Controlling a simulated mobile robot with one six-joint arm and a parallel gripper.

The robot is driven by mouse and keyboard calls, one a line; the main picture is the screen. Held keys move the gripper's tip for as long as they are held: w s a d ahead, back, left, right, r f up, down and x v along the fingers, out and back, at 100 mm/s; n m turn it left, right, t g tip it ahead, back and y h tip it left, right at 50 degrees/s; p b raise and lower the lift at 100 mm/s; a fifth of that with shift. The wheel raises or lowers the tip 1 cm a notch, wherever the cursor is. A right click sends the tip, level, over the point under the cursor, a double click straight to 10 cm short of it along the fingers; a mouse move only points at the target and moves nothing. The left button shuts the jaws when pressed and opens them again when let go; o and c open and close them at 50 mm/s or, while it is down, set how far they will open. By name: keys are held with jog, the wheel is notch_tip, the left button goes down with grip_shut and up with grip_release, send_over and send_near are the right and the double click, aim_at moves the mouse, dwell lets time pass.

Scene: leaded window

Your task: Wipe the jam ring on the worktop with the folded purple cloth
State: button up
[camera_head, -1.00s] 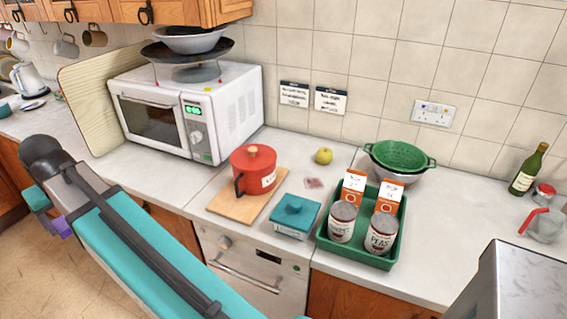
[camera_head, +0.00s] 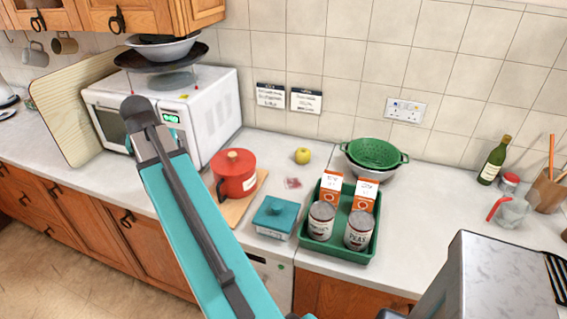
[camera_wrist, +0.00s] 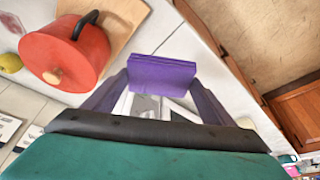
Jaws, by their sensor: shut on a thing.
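The jam ring (camera_head: 292,183) is a small reddish patch on the pale worktop (camera_head: 262,147), between the teal lidded dish and the yellow apple in the head view. The folded purple cloth (camera_wrist: 162,74) is held between the fingertips of my gripper (camera_wrist: 160,84) in the wrist view. My gripper is shut on it, near the worktop's front edge and the red pot. In the head view my arm hides the gripper and the cloth.
The red pot (camera_head: 234,177) stands on a wooden board. The teal dish (camera_head: 274,217) sits in front of the jam ring. A green tray (camera_head: 318,247) with tins and cartons is to its right. The apple (camera_head: 302,156) and green colander (camera_head: 374,153) are behind. The microwave (camera_head: 213,107) stands left.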

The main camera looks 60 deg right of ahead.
jog(key=s+d+m, duration=0.1)
jog(key=s+d, duration=0.2)
jog(key=d, duration=0.1)
jog(key=s+d+r+m+g+p, duration=0.1)
jog(key=s+d+m, duration=0.1)
jog(key=s+d, duration=0.2)
jog(key=s+d+r+m+p, duration=0.1)
jog(key=s+d, duration=0.2)
jog(key=d, duration=0.1)
jog(key=shift+s+d+h, duration=0.1)
jog(key=shift+s+h, duration=0.25)
jog(key=shift+h, duration=0.05)
jog(key=s+d+f+m+g+p, duration=0.1)
jog(key=s+d+m, duration=0.2)
jog(key=s+d, duration=0.3)
jog(key=s+d+m+g+p, duration=0.15)
jog(key=s+d, duration=0.25)
jog(key=s, duration=0.5)
jog(key=s+d+f+m+b, duration=0.1)
jog(key=s+d+f+m, duration=0.1)
jog(key=s+f, duration=0.3)
notch_tip(320, 180, down, 3)
jog(key=shift+f+m+b, duration=0.1)
jog(key=shift+m+b, duration=0.2)
jog(key=shift+m, duration=0.05)
